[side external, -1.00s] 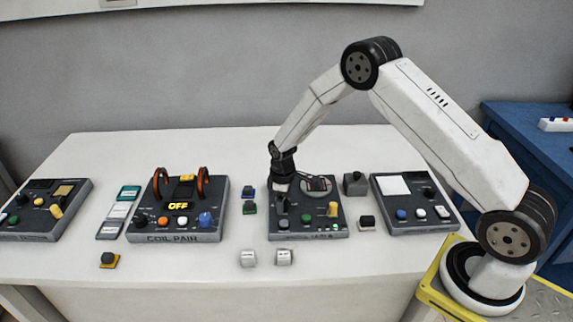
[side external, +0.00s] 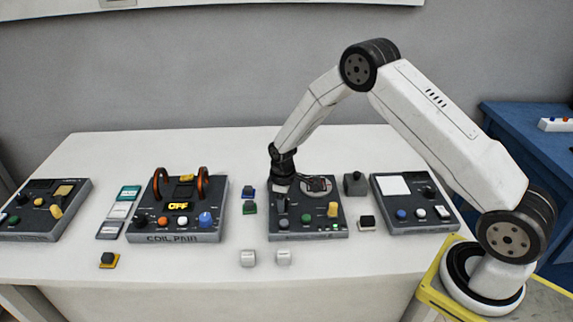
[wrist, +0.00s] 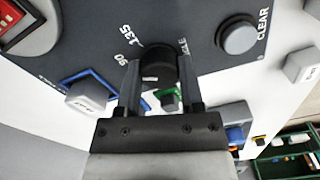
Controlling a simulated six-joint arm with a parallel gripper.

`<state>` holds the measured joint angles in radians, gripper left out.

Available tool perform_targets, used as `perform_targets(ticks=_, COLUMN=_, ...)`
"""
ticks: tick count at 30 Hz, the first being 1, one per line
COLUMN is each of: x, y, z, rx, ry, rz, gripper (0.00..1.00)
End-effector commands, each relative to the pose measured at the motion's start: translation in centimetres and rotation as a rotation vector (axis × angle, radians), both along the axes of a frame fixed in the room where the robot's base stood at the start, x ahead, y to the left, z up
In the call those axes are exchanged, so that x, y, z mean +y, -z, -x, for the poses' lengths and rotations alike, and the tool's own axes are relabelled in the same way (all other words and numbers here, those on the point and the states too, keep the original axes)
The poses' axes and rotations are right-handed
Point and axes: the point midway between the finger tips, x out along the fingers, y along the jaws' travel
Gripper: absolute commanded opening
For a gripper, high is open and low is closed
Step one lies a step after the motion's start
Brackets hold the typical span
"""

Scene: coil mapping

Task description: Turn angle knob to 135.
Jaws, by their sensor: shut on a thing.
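The angle knob (wrist: 157,72) is a dark round knob on the dark middle panel (wrist: 215,22) in the wrist view. The printed marks "90" and "135" are on the panel beside it, and its label is partly covered. My gripper (wrist: 159,65) is shut on the knob, with one finger on each side of it. The knob's pointer cannot be made out. In the side external view my gripper (side external: 281,200) points down at the left part of the middle panel (side external: 308,235) and hides most of the knob.
The middle panel also bears a grey CLEAR button (wrist: 239,39), a green button (side external: 307,218) and a yellow knob (side external: 333,210). The coil pair unit (side external: 178,238) stands to the left, another panel (side external: 408,232) to the right. Small loose blocks (side external: 248,258) lie in front.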

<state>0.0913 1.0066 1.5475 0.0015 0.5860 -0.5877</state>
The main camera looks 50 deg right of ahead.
Motion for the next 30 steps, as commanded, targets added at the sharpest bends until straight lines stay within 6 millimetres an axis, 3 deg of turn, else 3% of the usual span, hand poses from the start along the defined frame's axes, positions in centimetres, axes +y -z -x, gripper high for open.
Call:
perform_targets(ticks=8, x=-0.01, y=-0.03, z=0.03, rx=0.002, ry=0.122, rz=0.001, gripper=0.00)
perform_targets(ticks=30, x=-0.02, y=-0.03, z=0.07, rx=0.004, ry=0.688, rz=0.001, gripper=0.00)
